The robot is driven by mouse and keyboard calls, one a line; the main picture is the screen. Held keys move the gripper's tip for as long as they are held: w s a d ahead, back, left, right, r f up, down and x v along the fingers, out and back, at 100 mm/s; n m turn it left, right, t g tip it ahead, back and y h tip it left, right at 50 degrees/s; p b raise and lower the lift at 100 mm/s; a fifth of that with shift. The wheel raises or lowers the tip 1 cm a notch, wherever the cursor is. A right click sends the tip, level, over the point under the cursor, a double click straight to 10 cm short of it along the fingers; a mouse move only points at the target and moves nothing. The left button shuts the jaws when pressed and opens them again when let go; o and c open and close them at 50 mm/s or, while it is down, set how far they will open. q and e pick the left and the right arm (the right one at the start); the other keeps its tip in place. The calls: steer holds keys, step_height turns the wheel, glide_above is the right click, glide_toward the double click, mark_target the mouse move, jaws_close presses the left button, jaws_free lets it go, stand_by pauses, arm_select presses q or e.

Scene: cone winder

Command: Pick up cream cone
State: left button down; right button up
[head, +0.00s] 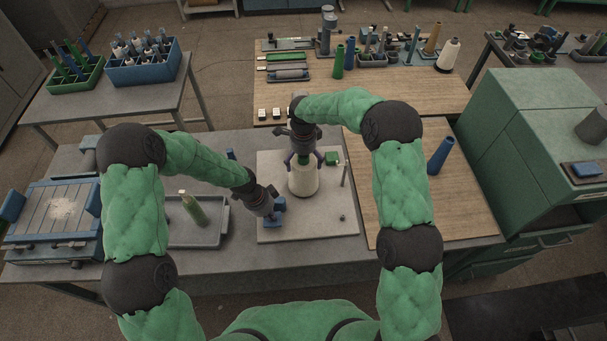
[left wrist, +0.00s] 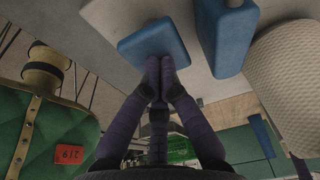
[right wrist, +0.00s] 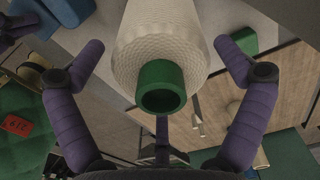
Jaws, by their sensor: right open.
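The cream cone (head: 303,182) stands upright on a pale board (head: 265,226) on the middle bench, with a green tube end (right wrist: 162,70) at its top. My right gripper (head: 304,158) is above it, pointing down, its purple fingers spread on either side of the cone top. In the right wrist view the open gripper (right wrist: 160,60) has the cone between its fingers, with visible gaps. My left gripper (head: 276,216) is low over the board, left of the cone. Its fingertips (left wrist: 160,72) are together in front of a blue block (left wrist: 155,42); contact with it is unclear.
A grey tray (head: 222,232) with a green bobbin (head: 193,209) lies to the left. A small green block (head: 331,158) and a thin post (head: 344,175) stand right of the cone. The board's front right is mostly clear.

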step_height(320, 180, down, 2)
steer(key=c, duration=1)
steer(key=shift+r, duration=0.1)
step_height(320, 180, up, 13)
steer(key=shift+r, duration=0.1)
steer(key=s+d+r, duration=0.2)
steer(key=s+d, duration=0.8)
steer(key=d, duration=0.1)
steer(key=shift+r, duration=0.4)
stand_by(0.8)
